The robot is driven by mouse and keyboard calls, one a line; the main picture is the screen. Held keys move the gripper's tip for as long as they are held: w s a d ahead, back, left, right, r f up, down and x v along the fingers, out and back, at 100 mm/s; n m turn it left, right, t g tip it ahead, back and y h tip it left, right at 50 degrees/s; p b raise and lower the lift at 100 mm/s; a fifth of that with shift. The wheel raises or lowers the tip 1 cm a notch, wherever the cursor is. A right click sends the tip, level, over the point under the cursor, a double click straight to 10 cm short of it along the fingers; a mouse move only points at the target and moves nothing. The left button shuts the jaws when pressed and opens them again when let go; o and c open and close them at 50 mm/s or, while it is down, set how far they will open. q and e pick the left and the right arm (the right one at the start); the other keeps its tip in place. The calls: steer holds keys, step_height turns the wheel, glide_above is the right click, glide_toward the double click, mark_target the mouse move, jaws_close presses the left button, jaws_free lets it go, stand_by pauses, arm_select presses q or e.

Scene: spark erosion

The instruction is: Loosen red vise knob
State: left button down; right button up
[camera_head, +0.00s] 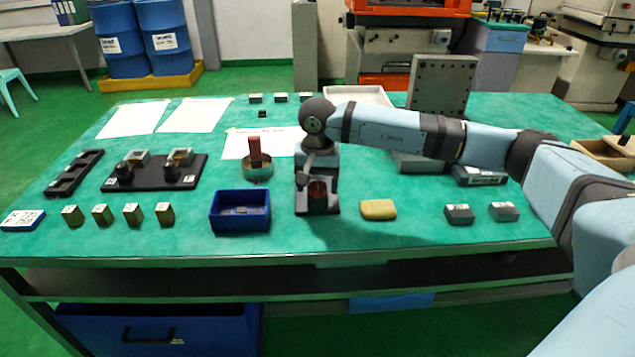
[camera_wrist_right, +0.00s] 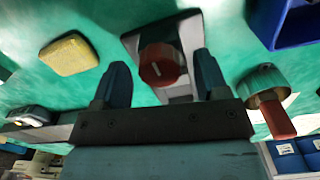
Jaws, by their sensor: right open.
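The red vise knob (camera_head: 317,189) is at the front of a small dark vise (camera_head: 318,209) near the front middle of the table. In the right wrist view the round knob (camera_wrist_right: 158,65) appears between my two spread fingers. My right gripper (camera_head: 318,175) points down over the vise and hides much of it in the head view. In the wrist view the right gripper (camera_wrist_right: 162,72) is open, with a gap showing on both sides of the knob. I cannot tell how far the fingertips reach down beside it. My left gripper is out of view.
A blue bin (camera_head: 240,212) and a round metal cup with a red-handled tool (camera_head: 257,165) stand left of the vise. A yellow sponge (camera_head: 378,209) and two grey blocks (camera_head: 459,214) lie to the right. A dark fixture plate (camera_head: 155,173) is farther left.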

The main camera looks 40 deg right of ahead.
mark_target(317, 185)
steer(key=shift+r, duration=0.1)
step_height(317, 185, up, 14)
steer(key=p, duration=0.1)
steer(key=shift+p, duration=0.4)
steer(key=shift+f, duration=0.2)
